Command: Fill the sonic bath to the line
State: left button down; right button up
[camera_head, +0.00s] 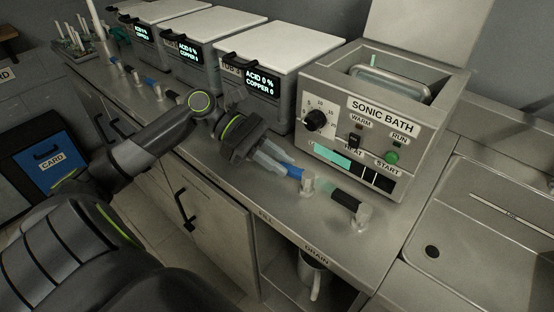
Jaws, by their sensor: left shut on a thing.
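The sonic bath (384,103) is a grey box with its lid raised and a metal basket (392,79) inside. Its front has a dial, switches, a green START button and a display strip (331,155), teal at left and black at right. Below it, two valves stand on the counter edge: one with a blue lever (291,171), one with a black lever (346,200). The edge reads FILL and DRAIN. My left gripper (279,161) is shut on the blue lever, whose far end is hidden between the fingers. The water inside cannot be made out clearly.
A sink (490,225) is at right.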

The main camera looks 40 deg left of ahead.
pick_arm(q)
jog(key=c, duration=1.3)
grip_release()
jog(key=p+v, duration=0.1)
jog(key=v, duration=1.6)
jog(key=shift+a+p, duration=0.25)
jog(key=shift+p, duration=0.15)
jog(key=shift+s, duration=0.1)
